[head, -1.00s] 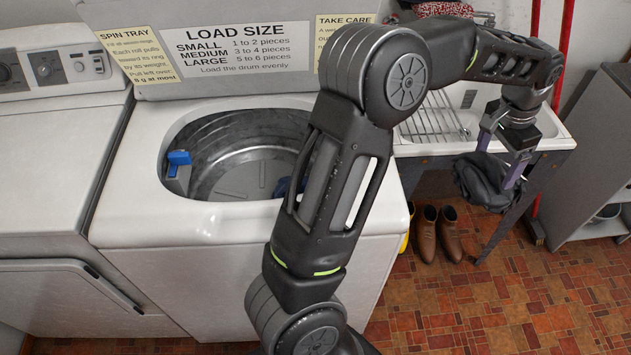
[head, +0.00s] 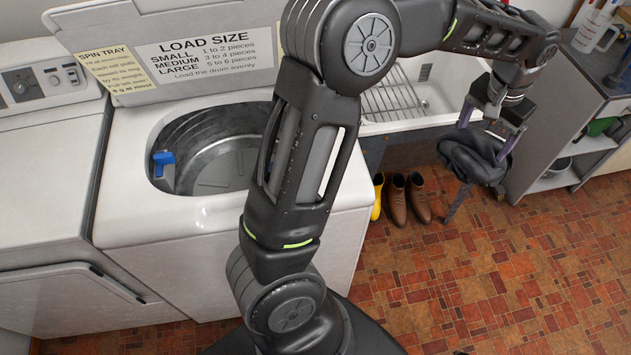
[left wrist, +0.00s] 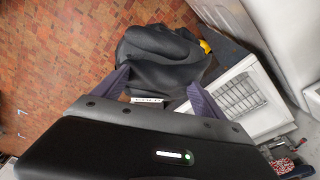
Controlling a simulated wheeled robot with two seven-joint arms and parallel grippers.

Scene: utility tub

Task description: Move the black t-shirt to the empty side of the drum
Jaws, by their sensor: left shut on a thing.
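The black t-shirt (head: 474,158) hangs bunched in my left gripper (head: 488,138), in front of the sink at the right of the head view. A strip of the cloth dangles below. In the left wrist view the t-shirt (left wrist: 160,62) lies between the fingers of my left gripper (left wrist: 152,92), which is shut on it. The washer's drum (head: 215,165) is open at the left of the head view. A blue piece (head: 163,158) sits at the drum's left wall. My arm hides the drum's right part. My right gripper is not in view.
A white sink with a wire rack (head: 393,97) stands right of the washer. Brown boots (head: 407,198) and a yellow item (head: 377,197) stand on the floor below. A grey shelf unit (head: 568,150) is at the right. The tiled floor in front is clear.

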